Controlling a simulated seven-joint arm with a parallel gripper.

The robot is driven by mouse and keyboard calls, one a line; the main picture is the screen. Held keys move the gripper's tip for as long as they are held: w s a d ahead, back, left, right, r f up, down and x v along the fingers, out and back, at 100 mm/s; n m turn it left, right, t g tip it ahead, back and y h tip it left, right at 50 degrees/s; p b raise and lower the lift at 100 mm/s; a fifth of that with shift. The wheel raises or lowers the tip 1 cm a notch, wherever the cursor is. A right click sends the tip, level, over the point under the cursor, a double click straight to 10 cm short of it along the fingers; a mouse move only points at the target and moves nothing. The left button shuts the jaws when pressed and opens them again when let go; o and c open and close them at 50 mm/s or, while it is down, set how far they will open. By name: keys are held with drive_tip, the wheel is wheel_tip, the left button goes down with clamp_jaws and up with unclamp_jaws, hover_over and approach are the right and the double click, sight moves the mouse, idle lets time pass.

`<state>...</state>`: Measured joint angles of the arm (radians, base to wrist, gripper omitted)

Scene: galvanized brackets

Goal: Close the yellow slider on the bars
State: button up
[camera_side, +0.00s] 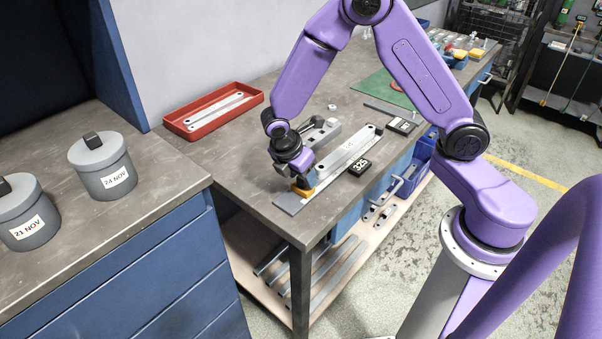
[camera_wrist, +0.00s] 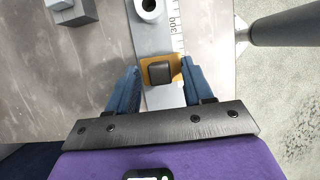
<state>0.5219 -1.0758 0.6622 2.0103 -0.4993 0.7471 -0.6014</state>
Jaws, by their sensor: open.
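The yellow slider (camera_side: 303,188) sits on a flat metal bar (camera_side: 288,204) near its front end, at the near edge of the bench. My gripper (camera_wrist: 162,88) is open, with one blue finger on each side of the slider. In the side view my gripper (camera_side: 302,170) is low over the slider and partly hides it. I cannot tell whether the fingers touch it.
A second pale bar (camera_side: 345,150) lies along the first. Grey canisters (camera_side: 102,163) stand on the left bench.

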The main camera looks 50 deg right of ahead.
sight(317, 171)
clamp_jaws()
drive_tip(key=shift+d, duration=2.55)
unclamp_jaws()
drive_tip(key=shift+a+r, duration=0.15)
drive_tip(key=shift+r, duration=0.05)
drive_tip(key=v, duration=1.7)
